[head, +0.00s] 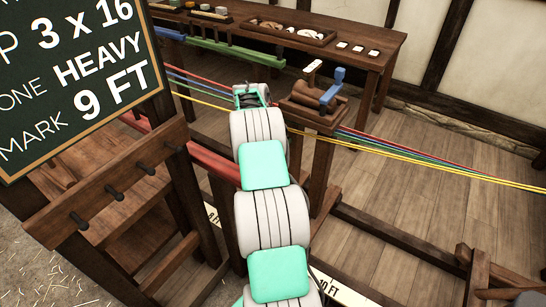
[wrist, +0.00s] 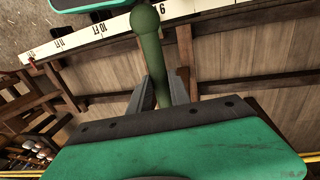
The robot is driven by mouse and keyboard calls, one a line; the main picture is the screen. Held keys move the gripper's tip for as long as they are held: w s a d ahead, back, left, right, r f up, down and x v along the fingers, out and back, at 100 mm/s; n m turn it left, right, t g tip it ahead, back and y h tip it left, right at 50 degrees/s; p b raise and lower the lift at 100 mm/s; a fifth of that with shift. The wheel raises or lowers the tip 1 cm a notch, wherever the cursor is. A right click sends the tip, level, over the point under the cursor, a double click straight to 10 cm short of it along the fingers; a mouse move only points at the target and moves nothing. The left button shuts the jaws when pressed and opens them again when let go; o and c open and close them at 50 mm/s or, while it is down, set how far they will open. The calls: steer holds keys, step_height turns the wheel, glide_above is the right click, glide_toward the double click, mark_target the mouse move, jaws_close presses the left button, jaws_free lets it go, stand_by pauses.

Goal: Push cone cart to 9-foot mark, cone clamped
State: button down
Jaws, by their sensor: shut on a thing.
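The cone cart (head: 312,116) is a brown wooden post and block, just right of my gripper (head: 250,97) in the head view. A wooden cone piece (head: 318,92) sits on it with a blue clamp (head: 332,84); I cannot tell how tight the clamp is. In the wrist view my gripper (wrist: 160,92) is shut on a dark green round-knobbed handle (wrist: 150,50). Its join to the cart is not visible. The marked strip (head: 340,286) shows 8 FT and 10 FT in the head view, with my arm covering the stretch between; a 9 shows beside the knob in the wrist view.
Red, blue, green and yellow strands (head: 440,167) run past the cart on both sides. A chalkboard (head: 75,75) reads 3 x 16, HEAVY, MARK 9 FT. A pegged wooden rack (head: 105,190) stands left. A table (head: 375,45) with trays is behind. Floor at right (head: 420,200) is mostly open.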

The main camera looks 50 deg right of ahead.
steer(key=shift+w+r, duration=0.1)
steer(key=shift+w, duration=0.15)
steer(key=c, duration=1.2)
jaws_free()
steer(key=shift+c, duration=0.2)
step_height(320, 180, up, 8)
steer(key=w+p, duration=0.1)
steer(key=p, duration=0.1)
steer(key=shift+w+a+f, duration=0.15)
steer(key=shift+w+f, duration=0.1)
